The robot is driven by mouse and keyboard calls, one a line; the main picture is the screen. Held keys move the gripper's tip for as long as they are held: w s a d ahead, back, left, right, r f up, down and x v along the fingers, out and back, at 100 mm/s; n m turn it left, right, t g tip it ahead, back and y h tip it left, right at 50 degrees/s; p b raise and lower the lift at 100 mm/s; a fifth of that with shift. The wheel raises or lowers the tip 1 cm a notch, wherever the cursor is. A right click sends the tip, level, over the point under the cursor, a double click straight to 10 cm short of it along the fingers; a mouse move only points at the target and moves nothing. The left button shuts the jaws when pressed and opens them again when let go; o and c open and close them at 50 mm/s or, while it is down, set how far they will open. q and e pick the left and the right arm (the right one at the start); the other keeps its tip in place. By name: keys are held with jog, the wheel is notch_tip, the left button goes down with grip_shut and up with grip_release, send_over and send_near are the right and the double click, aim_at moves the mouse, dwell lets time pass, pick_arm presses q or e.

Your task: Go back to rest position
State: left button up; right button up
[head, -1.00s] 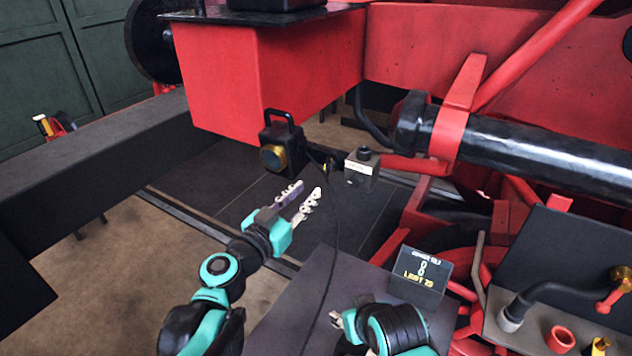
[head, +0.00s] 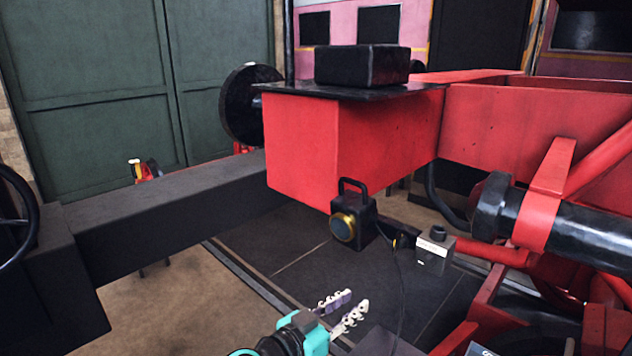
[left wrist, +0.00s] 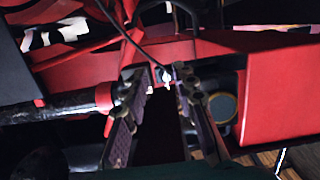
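My left gripper (head: 343,312) is at the bottom of the head view, with its two fingers apart and nothing between them. In the left wrist view its fingers (left wrist: 160,110) also stand apart, with a clear gap. A black lamp (head: 364,222) with a brass-ringed lens hangs by the lower corner of the red buffer beam (head: 390,135), beyond and above the gripper. Its round lens also shows in the left wrist view (left wrist: 223,107), right of the fingers. The right gripper is out of view.
A small grey box (head: 432,262) with a white label is right of the lamp, and a dark cable hangs nearby. A long dark beam (head: 170,225) runs at left. A black pipe (head: 590,230) and red frame parts crowd the right. Open floor (head: 180,310) shows lower left.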

pick_arm(q)
jog(key=s+a+f+n+g+y+b, duration=0.2)
jog(key=s+a+f+n+y+b, duration=0.2)
jog(key=a+f, duration=0.9)
jog(key=s+a+f+n+g+y+b, duration=0.2)
jog(key=s+a+f+n+y+b, duration=0.3)
jog(key=s+a+f, duration=0.5)
notch_tip(320, 180, down, 8)
jog(key=a+y+b, duration=0.2)
jog(key=b, duration=0.1)
jog(key=shift+s+a+y+b, duration=0.2)
jog(key=shift+a+y+b, duration=0.2)
